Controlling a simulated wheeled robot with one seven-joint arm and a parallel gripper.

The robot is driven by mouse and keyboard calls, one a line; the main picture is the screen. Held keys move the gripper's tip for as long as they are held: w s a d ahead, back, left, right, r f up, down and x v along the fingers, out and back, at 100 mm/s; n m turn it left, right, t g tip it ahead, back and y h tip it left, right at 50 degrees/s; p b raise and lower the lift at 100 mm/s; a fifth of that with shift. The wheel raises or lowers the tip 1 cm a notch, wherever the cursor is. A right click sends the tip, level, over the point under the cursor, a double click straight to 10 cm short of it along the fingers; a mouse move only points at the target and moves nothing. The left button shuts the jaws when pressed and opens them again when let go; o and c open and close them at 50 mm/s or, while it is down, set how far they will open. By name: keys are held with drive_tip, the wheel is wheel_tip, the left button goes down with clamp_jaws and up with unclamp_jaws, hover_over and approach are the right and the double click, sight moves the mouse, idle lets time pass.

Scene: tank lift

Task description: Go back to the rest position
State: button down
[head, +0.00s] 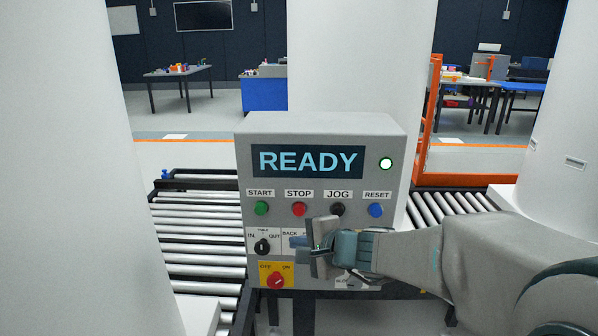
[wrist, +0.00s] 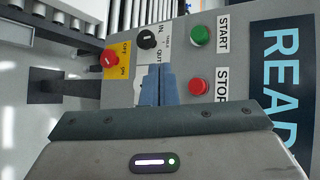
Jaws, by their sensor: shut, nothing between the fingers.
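My gripper (head: 298,242) is in front of the lower middle of the grey control box (head: 375,124) in the head view, below the red STOP button (head: 299,209). In the wrist view my gripper (wrist: 158,72) has its blue-grey fingers together with nothing between them. The fingertips point at the panel between the black IN/OUT knob (wrist: 147,39) and the STOP button (wrist: 197,86). I cannot tell whether they touch the panel. My arm comes in from the right and hides part of the lower panel. The display (head: 308,162) reads READY and a lamp (head: 386,163) beside it glows green.
Roller conveyors (head: 200,235) run behind the box on both sides. Large white columns (head: 75,170) stand left, behind and right. An orange frame (head: 426,120) stands at right. The red and yellow OFF/ON switch (head: 276,281) sits low on the panel.

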drive_tip(key=s+d+f+n+g+h, duration=0.3)
drive_tip(key=s+d+n, duration=0.3)
drive_tip(key=s, duration=0.4)
drive_tip(key=s+d+f+n+g+h, duration=0.3)
drive_tip(key=s+d+n+h, duration=0.2)
drive_tip(key=s+d, duration=0.4)
drive_tip(key=shift+s+n+g, duration=0.4)
drive_tip(key=shift+s+n, duration=0.2)
idle(0.5)
